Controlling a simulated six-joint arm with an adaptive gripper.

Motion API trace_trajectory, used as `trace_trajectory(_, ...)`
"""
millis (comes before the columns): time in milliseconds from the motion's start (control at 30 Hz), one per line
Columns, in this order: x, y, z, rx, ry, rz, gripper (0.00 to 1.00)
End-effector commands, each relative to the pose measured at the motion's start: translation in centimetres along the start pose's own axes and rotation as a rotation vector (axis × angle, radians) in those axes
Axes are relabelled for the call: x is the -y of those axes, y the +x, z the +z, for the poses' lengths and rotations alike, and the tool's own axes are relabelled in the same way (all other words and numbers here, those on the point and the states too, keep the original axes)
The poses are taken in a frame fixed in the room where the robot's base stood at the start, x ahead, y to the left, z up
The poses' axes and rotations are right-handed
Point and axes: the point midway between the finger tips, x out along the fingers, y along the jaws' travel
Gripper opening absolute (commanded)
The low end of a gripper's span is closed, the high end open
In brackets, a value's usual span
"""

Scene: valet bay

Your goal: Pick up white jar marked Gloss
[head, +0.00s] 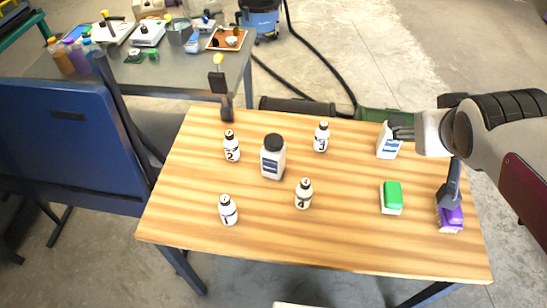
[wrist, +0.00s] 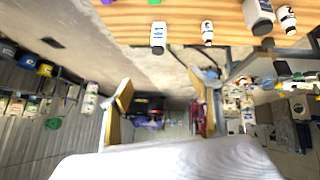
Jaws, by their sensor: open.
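Two larger white containers stand on the wooden table, and the lettering on both is too small to read. One is a white jar with a black lid and dark label (head: 272,160), upright near the middle. The other, white with a blue label (head: 388,147), stands at the right, its top partly covered by my arm. In the wrist view both show at the top, the blue-labelled one (wrist: 158,36) and the larger jar (wrist: 258,14). My gripper (wrist: 160,105) is open and empty, its fingers apart over floor, away from both.
Several small numbered bottles, including number 3 (head: 321,138) and number 4 (head: 304,194), stand around the middle jar. A green-and-white block (head: 391,197) and a purple item (head: 450,218) lie at the right. A blue chair (head: 70,145) is left of the table.

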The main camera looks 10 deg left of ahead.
Motion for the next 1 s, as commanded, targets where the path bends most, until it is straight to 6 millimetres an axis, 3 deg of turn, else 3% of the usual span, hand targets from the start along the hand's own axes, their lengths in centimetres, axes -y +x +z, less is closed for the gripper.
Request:
trace_trajectory(467,0.4,7.8,-9.2,-0.204,-0.181,-0.008,0.62)
trace_trajectory(700,2.4,11.7,-12.7,-0.306,-0.275,-0.061,0.62)
trace_trajectory(1000,6.3,16.3,-15.4,-0.427,-0.379,-0.174,0.62)
